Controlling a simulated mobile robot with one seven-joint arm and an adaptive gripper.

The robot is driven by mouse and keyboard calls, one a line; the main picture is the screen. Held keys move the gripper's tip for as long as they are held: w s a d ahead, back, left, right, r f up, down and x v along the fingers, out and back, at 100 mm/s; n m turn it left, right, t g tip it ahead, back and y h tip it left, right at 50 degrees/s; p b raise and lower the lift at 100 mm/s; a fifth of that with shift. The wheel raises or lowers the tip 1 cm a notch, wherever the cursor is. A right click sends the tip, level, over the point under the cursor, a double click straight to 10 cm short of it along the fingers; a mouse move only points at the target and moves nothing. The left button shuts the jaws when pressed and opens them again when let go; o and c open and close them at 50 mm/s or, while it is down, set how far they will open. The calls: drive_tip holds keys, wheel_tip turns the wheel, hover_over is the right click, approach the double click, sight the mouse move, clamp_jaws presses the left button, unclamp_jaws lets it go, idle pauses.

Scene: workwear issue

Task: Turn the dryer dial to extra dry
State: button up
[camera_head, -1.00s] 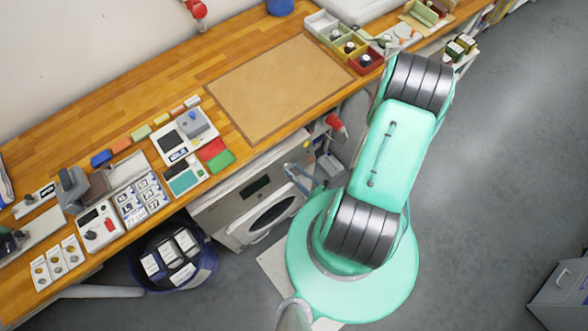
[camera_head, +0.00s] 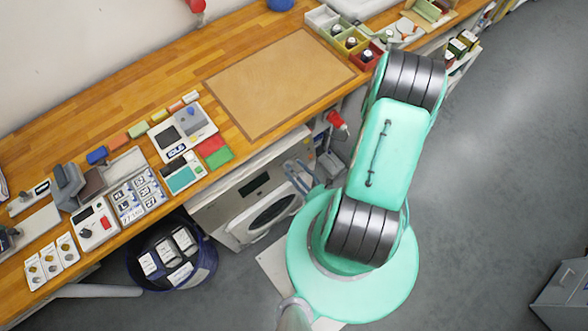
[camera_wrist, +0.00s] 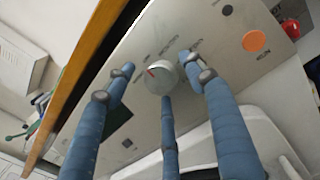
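The dryer (camera_head: 222,212) stands under the bench in the head view, with its round door facing out. In the wrist view the pale round dial (camera_wrist: 157,80) sits on the dryer's grey panel (camera_wrist: 200,25). A red mark on the dial points to the upper left of the picture. Printed labels lie around the dial, too blurred to read surely. My gripper (camera_wrist: 158,70) is open, its blue fingers spread left, right and below the dial. The lower finger's tip appears close to the dial; contact cannot be told. In the head view my gripper (camera_head: 298,182) is partly hidden beside the dryer.
An orange disc (camera_wrist: 254,41) and a small black round part (camera_wrist: 228,10) are on the same panel. The wooden bench (camera_head: 100,118) overhangs the dryer and holds several small devices. A dark bin (camera_head: 205,268) stands left of the dryer.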

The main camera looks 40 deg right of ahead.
drive_tip(key=shift+n+p, duration=0.4)
drive_tip(key=shift+p, duration=0.05)
drive_tip(key=s+d+n+y, duration=0.1)
drive_tip(key=s+n, duration=0.2)
drive_tip(key=s, duration=1)
drive_tip(key=shift+s+d+y, duration=0.3)
drive_tip(key=shift+s, duration=0.05)
idle(1.7)
drive_tip(key=shift+s, duration=0.1)
